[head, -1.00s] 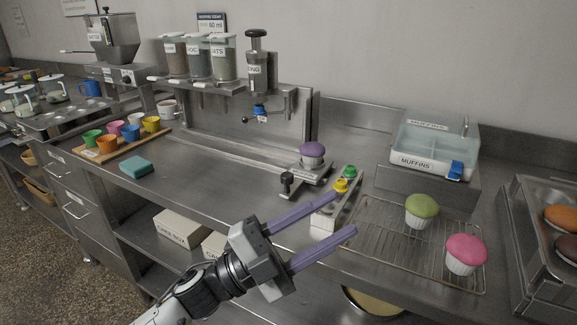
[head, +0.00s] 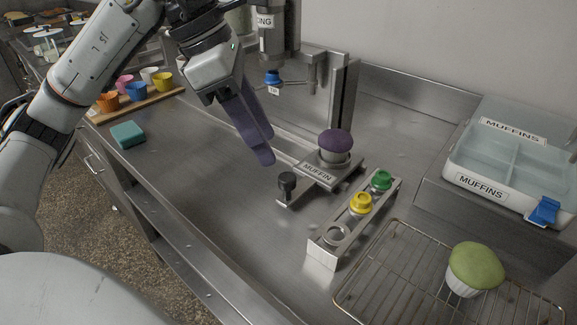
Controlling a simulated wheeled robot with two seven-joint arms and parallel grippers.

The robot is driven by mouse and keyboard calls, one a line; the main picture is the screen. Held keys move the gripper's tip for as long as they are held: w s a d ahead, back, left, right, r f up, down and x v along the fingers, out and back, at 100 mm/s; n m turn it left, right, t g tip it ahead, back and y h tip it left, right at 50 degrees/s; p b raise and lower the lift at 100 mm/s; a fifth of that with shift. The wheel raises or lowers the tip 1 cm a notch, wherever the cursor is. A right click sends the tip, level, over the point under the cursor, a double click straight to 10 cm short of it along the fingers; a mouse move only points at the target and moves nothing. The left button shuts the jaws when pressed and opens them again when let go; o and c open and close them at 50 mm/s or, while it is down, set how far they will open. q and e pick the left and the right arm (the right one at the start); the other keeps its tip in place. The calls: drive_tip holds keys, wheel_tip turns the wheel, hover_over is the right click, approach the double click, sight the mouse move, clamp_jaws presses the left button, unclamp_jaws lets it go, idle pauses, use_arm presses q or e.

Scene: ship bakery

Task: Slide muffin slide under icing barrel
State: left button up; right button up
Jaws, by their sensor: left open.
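The muffin slide (head: 318,174) is a metal plate marked MUFFIN on a rail on the counter. A purple-topped muffin (head: 335,145) stands on it. Its black knob (head: 287,183) sticks up at the front left. The icing barrel (head: 276,32) hangs upper centre, partly hidden by my arm, with a blue nozzle (head: 273,78) below. The slide sits to the right of the nozzle, not beneath it. My left gripper (head: 262,148) is open and empty, fingers pointing down, above and left of the knob. My right gripper is not in view.
A metal holder (head: 325,250) with yellow and green nozzles stands right of the slide. A wire rack (head: 400,290) bears a green muffin (head: 475,268). A MUFFINS box (head: 500,165) is at right. A teal sponge (head: 128,134) and a cup board (head: 150,103) are at left.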

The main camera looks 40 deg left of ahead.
sight(286, 177)
use_arm(q)
drive_tip(key=x, duration=0.8)
drive_tip(key=shift+d+b, duration=0.1)
drive_tip(key=shift+b, duration=0.2)
drive_tip(key=shift+c, duration=0.3)
clamp_jaws()
